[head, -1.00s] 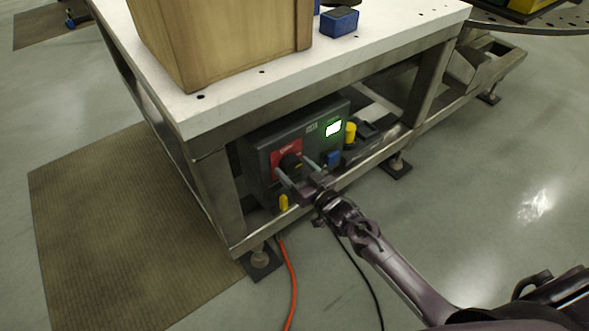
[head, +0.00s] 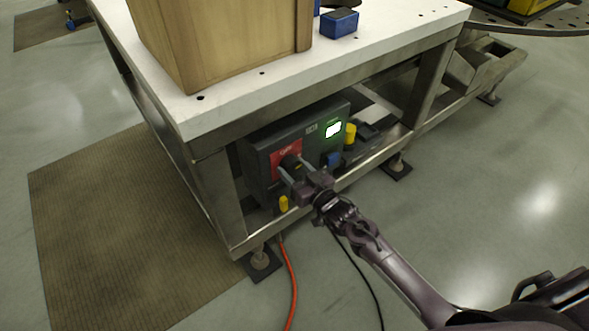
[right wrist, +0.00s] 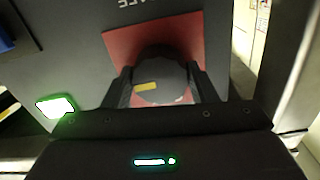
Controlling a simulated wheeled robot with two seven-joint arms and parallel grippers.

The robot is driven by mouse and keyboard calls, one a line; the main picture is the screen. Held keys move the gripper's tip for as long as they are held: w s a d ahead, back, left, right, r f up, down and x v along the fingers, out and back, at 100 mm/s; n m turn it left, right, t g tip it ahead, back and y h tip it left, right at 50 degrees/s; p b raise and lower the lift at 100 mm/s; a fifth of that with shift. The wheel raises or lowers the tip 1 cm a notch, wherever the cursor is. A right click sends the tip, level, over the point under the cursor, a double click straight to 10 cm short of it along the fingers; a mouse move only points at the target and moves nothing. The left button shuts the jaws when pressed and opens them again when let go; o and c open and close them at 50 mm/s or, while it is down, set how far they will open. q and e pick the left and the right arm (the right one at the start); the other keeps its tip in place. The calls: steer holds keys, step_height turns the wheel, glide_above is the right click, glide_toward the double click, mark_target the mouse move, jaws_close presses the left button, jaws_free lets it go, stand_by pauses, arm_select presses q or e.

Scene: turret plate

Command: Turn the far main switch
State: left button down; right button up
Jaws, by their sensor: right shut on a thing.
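The main switch is a dark round knob (right wrist: 160,72) with a yellow mark, set on a red plate (right wrist: 115,45) on the grey control box (head: 262,165). In the head view the red plate (head: 284,151) is on the left part of the box's front, under the table. My right gripper (head: 293,168) reaches in from the lower right. In the right wrist view its fingers (right wrist: 161,88) sit on both sides of the knob and are shut on it. The yellow mark lies left of the knob's middle, nearly level in that view. My left gripper is not in view.
The white-topped table (head: 225,112) stands over the box, and its steel legs and lower rail (head: 350,180) frame it. A lit green display (head: 333,129), a yellow button (head: 350,133) and a blue part (head: 333,159) are right of the switch. An orange cable (head: 291,280) runs along the floor.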

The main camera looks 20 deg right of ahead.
steer(key=n, duration=0.2)
steer(key=shift+n, duration=0.3)
steer(key=n, duration=1)
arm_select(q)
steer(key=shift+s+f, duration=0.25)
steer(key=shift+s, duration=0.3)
arm_select(e)
steer(key=n, duration=0.4)
steer(key=shift+n, duration=0.4)
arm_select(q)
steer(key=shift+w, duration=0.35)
arm_select(e)
steer(key=o, duration=1)
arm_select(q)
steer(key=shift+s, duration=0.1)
